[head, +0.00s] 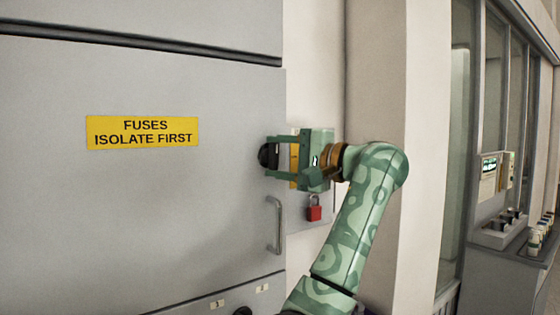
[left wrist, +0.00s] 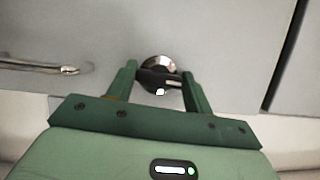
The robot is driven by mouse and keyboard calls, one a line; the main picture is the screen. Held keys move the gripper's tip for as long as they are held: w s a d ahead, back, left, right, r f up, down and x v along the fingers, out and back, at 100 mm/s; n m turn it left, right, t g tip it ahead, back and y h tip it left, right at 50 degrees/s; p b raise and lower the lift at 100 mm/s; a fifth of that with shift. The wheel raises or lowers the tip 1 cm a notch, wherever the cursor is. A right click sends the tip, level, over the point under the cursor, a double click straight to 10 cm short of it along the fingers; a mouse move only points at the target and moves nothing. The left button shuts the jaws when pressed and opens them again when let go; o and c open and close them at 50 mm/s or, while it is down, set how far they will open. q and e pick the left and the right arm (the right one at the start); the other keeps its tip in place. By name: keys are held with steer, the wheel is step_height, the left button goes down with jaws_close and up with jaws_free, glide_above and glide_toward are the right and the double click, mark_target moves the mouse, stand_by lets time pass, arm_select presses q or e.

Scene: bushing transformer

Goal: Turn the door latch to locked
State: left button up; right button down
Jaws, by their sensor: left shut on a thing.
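The door latch (head: 264,156) is a dark knob near the right edge of the grey door (head: 150,215). In the left wrist view the latch (left wrist: 158,78) shows a round silver base with a black grip across it, lying roughly level in that picture. My left gripper (head: 272,157) is shut on the latch; in the left wrist view its two green fingers (left wrist: 159,76) stand on either side of the black grip. The gripper partly hides the latch in the head view. I see no lock marking. My right gripper is not in view.
A metal pull handle (head: 275,225) is on the door below the latch; it also shows in the left wrist view (left wrist: 45,68). A red padlock (head: 314,210) hangs below my gripper. A yellow sign (head: 142,132) is on the door. A pale pillar (head: 425,150) stands to the right.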

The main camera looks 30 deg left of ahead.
arm_select(q)
steer(key=shift+n, duration=0.4)
steer(key=o, duration=1)
steer(key=shift+a, duration=0.1)
steer(key=shift+d+p, duration=0.9)
steer(key=shift+d, duration=7.3)
